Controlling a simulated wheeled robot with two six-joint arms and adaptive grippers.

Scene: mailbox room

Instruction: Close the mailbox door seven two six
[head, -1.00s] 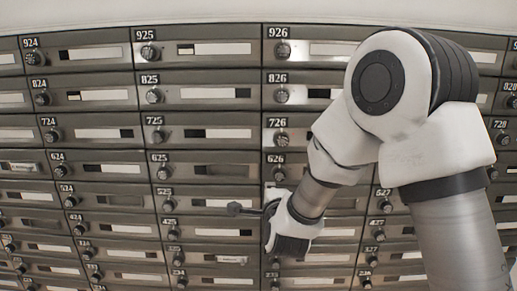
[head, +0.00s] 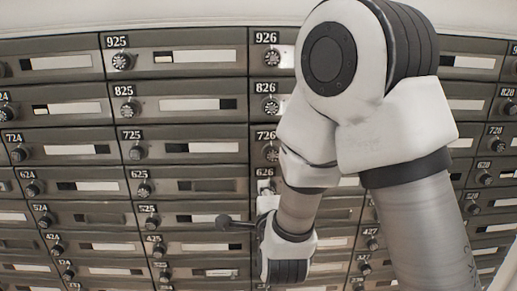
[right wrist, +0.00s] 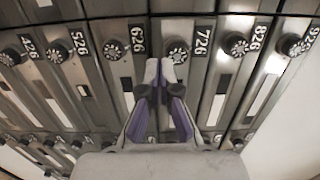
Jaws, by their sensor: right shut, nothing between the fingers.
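The mailbox door 726 shows in the head view by its label (head: 266,136) and dial knob (head: 270,153); my right arm hides most of its right part. What shows looks flush with its neighbours. In the right wrist view the picture is turned sideways, and door 726 (right wrist: 196,85) shows with its knob (right wrist: 177,51) just beyond my fingertips. My right gripper (right wrist: 159,70) is shut and empty, its tips pointing at the wall by that knob and the edge toward 626. Whether they touch is unclear. My left gripper is out of view.
Mailbox doors fill the wall in rows. Door 826 (head: 266,88) is above 726, door 626 (right wrist: 122,80) below, and door 725 (head: 187,147) to the left. Their knobs stick out close around the gripper. A pale wall (head: 150,12) runs above.

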